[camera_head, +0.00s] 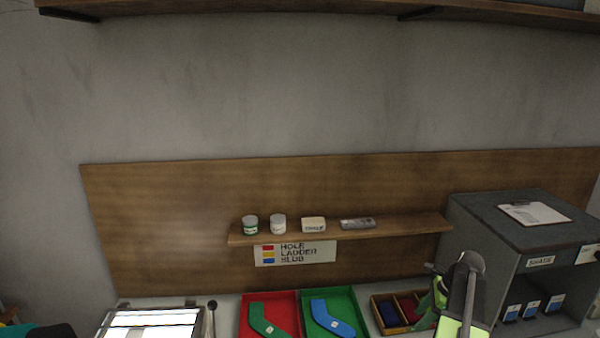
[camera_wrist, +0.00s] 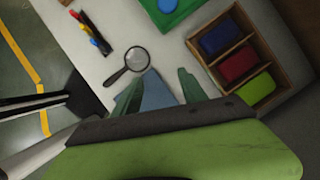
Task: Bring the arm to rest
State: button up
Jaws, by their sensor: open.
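My gripper (camera_wrist: 161,76) is open, its two green fingers spread above the white worktop (camera_wrist: 75,50). A flat grey-blue piece (camera_wrist: 158,92) shows between and below the fingers; I cannot tell that it touches them. In the head view my arm and gripper (camera_head: 437,292) are at the lower right, in front of the wooden divided box and near the grey cabinet. The arm partly hides the box.
A magnifying glass (camera_wrist: 136,60) lies left of the fingers. The divided box (camera_wrist: 262,40) holds blue, red and green pieces. A red tray (camera_head: 285,299) and green tray (camera_head: 348,297) hold sock shapes. A lit panel (camera_head: 150,322) and grey cabinet (camera_head: 492,235) flank them.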

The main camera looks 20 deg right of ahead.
jog(key=w+a+f+n+g+b, duration=0.1)
jog(key=w+a+n, duration=0.3)
jog(key=a, duration=0.7)
jog(key=w+a+f+n+g, duration=0.15)
jog(key=w+a, duration=0.45)
jog(key=a, duration=0.6)
jog(key=w+a+f+n+b, duration=0.1)
jog(key=w+a+n, duration=0.35)
jog(key=a, duration=0.65)
jog(key=s+a+f+n+h, duration=0.1)
jog(key=s+a+n+h, duration=0.2)
jog(key=a+n, duration=1.1)
jog(key=s+n, duration=0.1)
jog(key=n, duration=0.1)
jog(key=shift+a+n+b, duration=0.25)
jog(key=shift+n+b, duration=0.05)
jog(key=shift+g, duration=0.25)
